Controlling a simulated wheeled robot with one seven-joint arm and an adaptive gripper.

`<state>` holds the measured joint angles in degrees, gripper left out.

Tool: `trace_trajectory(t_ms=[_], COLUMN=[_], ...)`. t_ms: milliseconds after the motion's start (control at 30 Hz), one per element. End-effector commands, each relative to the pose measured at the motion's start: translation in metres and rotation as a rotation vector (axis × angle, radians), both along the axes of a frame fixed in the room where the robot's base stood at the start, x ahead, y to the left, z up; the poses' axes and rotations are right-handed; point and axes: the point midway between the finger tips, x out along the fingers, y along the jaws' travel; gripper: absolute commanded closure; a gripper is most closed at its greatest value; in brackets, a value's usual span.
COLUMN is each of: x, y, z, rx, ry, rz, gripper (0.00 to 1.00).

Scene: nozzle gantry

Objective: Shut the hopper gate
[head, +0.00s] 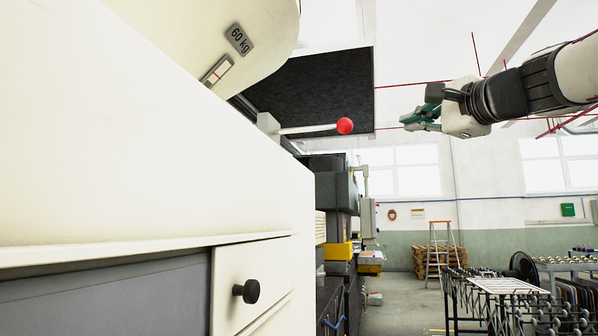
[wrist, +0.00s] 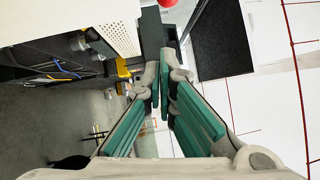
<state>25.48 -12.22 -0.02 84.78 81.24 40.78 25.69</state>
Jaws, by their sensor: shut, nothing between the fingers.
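The hopper (head: 215,35) is a cream rounded body with a "60 kg" label at the upper left of the head view. A metal gate lever (head: 305,129) sticks out to the right from under it and ends in a red ball knob (head: 345,126). My gripper (head: 418,118) is right of the knob in the head view, apart from it, shut and empty. In the wrist view the teal-padded fingers of my gripper (wrist: 162,80) converge near the middle. The red knob (wrist: 169,2) is cut off at the top edge there, beyond the fingertips. The gate plate itself is not clearly visible.
A cream cabinet (head: 140,160) with a drawer and black knob (head: 246,291) fills the left. A black panel (head: 318,88) is behind the lever. A stepladder (head: 442,248) and racks (head: 510,287) stand farther off. The air around my gripper looks free.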

Motion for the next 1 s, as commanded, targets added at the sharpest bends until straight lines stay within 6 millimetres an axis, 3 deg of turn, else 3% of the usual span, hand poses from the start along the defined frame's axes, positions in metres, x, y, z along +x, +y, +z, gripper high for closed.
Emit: trace_trajectory(t_ms=[167, 633, 800, 1000], x=[0.015, 0.097, 0.106, 0.113], y=[0.004, 0.028, 0.05, 0.06], z=[0.005, 0.017, 0.022, 0.023], rx=[0.008, 0.005, 0.004, 0.004], ry=[-0.002, -0.002, -0.003, -0.003], rz=[0.002, 0.004, 0.005, 0.002], gripper=[1.0, 1.0, 1.0, 1.0])
